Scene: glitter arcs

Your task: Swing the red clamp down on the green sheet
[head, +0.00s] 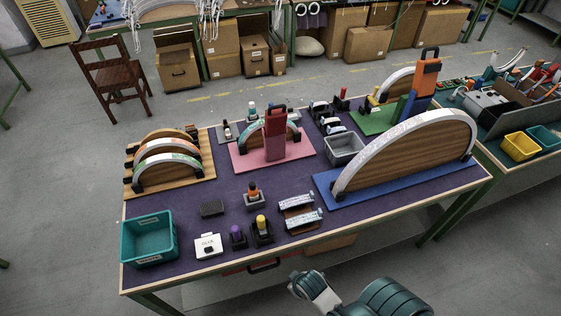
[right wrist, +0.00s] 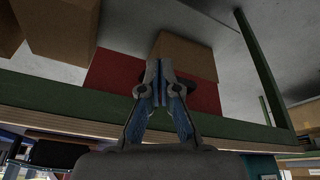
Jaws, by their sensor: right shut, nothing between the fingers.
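A green sheet (head: 372,121) lies at the back right of the purple table, with a small arch on it. A red clamp (head: 274,138) also stands upright on a pink sheet (head: 247,158), in front of a small arch. My right gripper (right wrist: 161,68) is shut and empty in the right wrist view, below the table's edge. My right arm shows at the head view's bottom, well short of both clamps. My left gripper is out of view.
A large white arch (head: 405,130) on a blue sheet (head: 400,185) stands between my right arm and the green sheet. A grey bin (head: 343,149), a teal bin (head: 148,240) and small tools stand on the table. Open purple surface lies at the middle left.

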